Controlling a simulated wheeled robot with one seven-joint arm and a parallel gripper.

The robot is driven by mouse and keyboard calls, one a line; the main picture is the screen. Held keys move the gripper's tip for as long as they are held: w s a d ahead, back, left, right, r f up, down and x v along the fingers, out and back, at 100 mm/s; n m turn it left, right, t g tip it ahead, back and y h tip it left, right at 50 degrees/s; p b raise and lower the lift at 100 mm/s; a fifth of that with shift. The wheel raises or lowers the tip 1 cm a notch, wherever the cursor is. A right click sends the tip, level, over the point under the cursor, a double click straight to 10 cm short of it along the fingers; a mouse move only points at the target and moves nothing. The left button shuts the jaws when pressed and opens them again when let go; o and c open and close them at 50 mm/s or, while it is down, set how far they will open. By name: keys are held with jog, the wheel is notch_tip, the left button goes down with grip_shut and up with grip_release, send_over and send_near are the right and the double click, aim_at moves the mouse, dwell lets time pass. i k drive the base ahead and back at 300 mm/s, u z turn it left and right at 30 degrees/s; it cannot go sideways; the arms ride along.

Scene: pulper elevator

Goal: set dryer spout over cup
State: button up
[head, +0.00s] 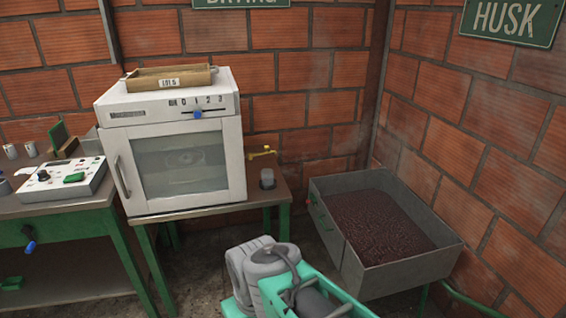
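The white dryer (222,168) with a glass door stands on a table in the middle left. A small yellow spout (262,153) sticks out to the right from its side. A grey cup (267,179) stands upright on the table's right end, just below the spout in the picture. I cannot tell whether the spout's end lies exactly above the cup's mouth. Grey and green parts of my own body fill the bottom middle. I cannot make out my gripper's fingers among them.
A cardboard tray (170,79) marked LOT 5 lies on the dryer. A green bench (60,203) with a control box (62,186) stands at left. A metal bin (425,268) of dark red husk stands at right. Brick walls close off the corner.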

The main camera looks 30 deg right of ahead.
aim_at(250, 154)
jog(key=k, duration=0.75)
jog(key=z, duration=0.65)
jog(key=i, duration=2.05)
jog(key=u, duration=1.7)
